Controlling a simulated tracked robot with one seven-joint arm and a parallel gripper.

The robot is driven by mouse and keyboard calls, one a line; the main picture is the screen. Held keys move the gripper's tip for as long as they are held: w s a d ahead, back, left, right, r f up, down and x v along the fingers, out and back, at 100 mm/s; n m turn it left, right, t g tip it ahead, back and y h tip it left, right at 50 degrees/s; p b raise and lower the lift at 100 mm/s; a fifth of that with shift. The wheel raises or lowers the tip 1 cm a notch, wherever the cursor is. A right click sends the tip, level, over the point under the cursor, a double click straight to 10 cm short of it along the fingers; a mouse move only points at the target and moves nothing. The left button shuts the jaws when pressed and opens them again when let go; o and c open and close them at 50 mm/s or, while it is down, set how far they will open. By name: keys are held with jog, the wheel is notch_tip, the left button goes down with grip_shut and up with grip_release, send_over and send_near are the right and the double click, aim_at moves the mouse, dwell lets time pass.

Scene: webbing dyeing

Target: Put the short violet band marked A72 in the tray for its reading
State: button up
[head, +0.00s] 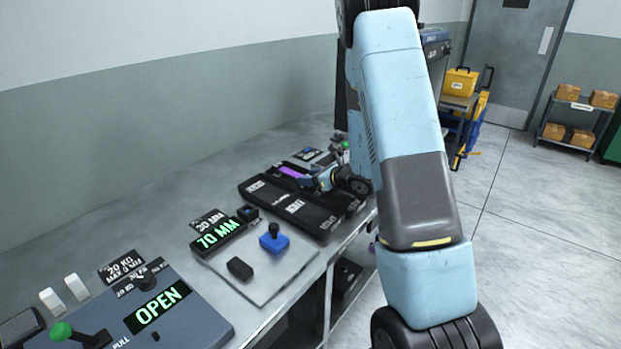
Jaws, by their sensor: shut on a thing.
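My gripper (308,181) is at the far end of the bench, partly hidden by my own arm, and is shut on the violet band (291,172). The band's marking cannot be read. The band is over or in the far part of the black tray (262,202), at its back edge; I cannot tell if it touches the tray. The tray has several sections with white labels too small to read surely. A gauge display (219,237) on the bench reads 70 MM in green, with a 30 MM plate behind it.
In front of the tray lies a grey plate (283,279) with a blue knobbed block (273,239) and a dark block (239,268). A grey-blue machine (190,325) showing OPEN, with a green-knobbed lever (75,334), stands at the near left. The bench's left back is clear.

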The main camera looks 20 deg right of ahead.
jog(key=shift+s+f, duration=0.3)
jog(key=shift+f, duration=0.35)
jog(key=o, duration=1.2)
jog(key=shift+c, duration=0.2)
jog(key=shift+d+r, duration=0.15)
jog(key=shift+r, duration=0.4)
jog(key=v, duration=0.7)
jog(key=r+v, duration=0.1)
jog(key=v, duration=0.3)
jog(key=s+a+r+n+g+y, duration=0.2)
jog(key=s+a+r+n+g, duration=0.5)
jog(key=s+a+r+n, duration=0.6)
jog(key=shift+s+d+r+n+t+h, duration=0.25)
jog(key=shift+s+d+r+n+h, duration=1.15)
jog(key=shift+s+n, duration=1.2)
jog(key=shift+s+d+r+n+t+h, duration=0.2)
jog(key=shift+s+d+r+n+h, duration=0.6)
jog(key=shift+s+r+n+h, duration=1.4)
jog(key=shift+s+d+r+n+t+h, duration=0.25)
jog(key=shift+s+d+r+n+h, duration=1.05)
jog(key=shift+s+n, duration=1.65)
